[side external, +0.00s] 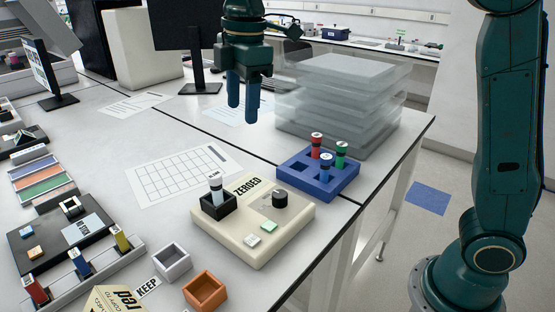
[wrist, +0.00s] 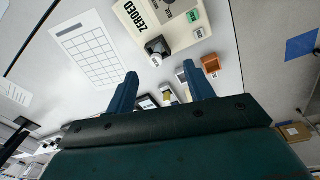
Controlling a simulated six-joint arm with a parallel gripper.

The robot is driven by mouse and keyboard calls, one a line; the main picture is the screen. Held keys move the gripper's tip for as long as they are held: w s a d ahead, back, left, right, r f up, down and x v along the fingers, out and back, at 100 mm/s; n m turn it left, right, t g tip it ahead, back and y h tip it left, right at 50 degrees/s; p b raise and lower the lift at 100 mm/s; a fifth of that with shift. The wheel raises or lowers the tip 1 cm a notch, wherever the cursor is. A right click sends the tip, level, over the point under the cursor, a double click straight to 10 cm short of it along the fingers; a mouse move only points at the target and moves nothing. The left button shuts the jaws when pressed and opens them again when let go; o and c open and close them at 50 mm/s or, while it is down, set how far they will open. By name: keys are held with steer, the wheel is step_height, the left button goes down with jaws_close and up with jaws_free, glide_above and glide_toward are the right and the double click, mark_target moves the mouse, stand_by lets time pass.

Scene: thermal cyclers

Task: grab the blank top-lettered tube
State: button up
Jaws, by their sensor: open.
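A pale tube with a white, dark-lettered top (side external: 215,187) stands upright in a small black holder (side external: 219,208) on the cream device marked ZEROED. The lettering is too small to read for certain. In the wrist view the holder (wrist: 157,47) lies beyond my fingertips. A blue rack (side external: 318,183) holds a red tube (side external: 316,150), a green tube (side external: 341,152) and a blue tube (side external: 326,165), all upright with pale tops. My gripper (side external: 243,104) is open and empty, fingers pointing down, high above the table; it also shows in the wrist view (wrist: 160,75).
The cream device (side external: 262,250) has a dark knob and buttons. Stacked clear boxes (side external: 340,100) stand behind the blue rack. A grid sheet (side external: 180,174) lies flat at left. Grey (side external: 173,262) and orange (side external: 205,290) open boxes stand in front, near a KEEP label.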

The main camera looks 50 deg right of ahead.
mark_target(214, 175)
steer(key=w+a+f+n+g, duration=0.1)
steer(key=w+a+f+n, duration=0.1)
steer(key=w+a+n, duration=0.1)
steer(key=shift+w+a+f, duration=0.35)
steer(key=shift+w+a, duration=0.3)
steer(key=shift+w, duration=0.2)
steer(key=shift+f, duration=0.15)
steer(key=shift+f, duration=4.15)
steer(key=shift+w+f, duration=0.15)
steer(key=shift+f, duration=2.45)
steer(key=c, duration=1.1)
steer(key=shift+c, duration=0.2)
